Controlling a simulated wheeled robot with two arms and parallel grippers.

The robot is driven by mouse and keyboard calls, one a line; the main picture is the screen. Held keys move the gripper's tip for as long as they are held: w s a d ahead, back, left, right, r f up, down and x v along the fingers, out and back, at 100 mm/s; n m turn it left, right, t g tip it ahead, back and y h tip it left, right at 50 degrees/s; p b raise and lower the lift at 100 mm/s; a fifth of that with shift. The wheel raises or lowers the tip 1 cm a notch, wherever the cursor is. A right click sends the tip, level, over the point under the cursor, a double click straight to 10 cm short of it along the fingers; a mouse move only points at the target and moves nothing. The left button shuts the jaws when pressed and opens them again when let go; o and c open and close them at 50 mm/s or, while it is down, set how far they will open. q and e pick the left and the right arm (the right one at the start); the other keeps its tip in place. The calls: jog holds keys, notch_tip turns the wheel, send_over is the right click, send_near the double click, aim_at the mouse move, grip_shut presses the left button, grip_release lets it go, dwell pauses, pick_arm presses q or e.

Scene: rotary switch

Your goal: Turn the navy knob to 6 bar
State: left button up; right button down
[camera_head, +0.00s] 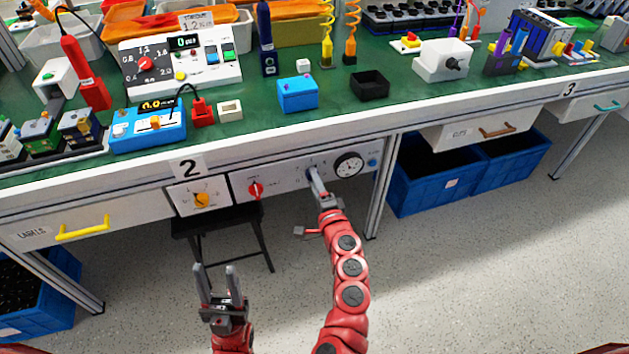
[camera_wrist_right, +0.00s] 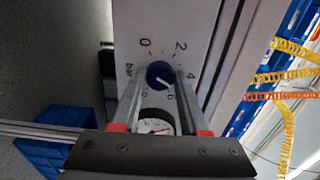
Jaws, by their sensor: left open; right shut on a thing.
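The navy knob (camera_head: 311,171) sits on the white panel under the bench, left of a round gauge; in the right wrist view it is the round dark-blue knob (camera_wrist_right: 159,74) with a scale of numbers and "bar" around it. My right gripper (camera_head: 315,178) reaches up to it, and its fingers (camera_wrist_right: 164,76) are shut on the knob from both sides. The white pointer line on the knob points to the lower right in the wrist view, toward the 6, though its exact angle is hard to read. My left gripper (camera_head: 217,272) is open and empty, low in front of the bench.
A red knob (camera_head: 255,190) and a yellow-orange knob (camera_head: 201,200) are on panels to the left. The gauge (camera_head: 349,165) is just right of the navy knob. A black stool (camera_head: 215,222) stands below. Blue bins (camera_head: 437,180) are under the bench at right.

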jog(key=m, duration=0.5)
jog(key=shift+d+m+p, duration=0.1)
jog(key=shift+m+p, duration=0.25)
jog(key=shift+m, duration=0.05)
dwell(0.4)
jog(key=shift+c, duration=2.2)
grip_release()
jog(key=p+v, duration=0.2)
jog(key=v, duration=1.5)
jog(key=shift+s, duration=0.2)
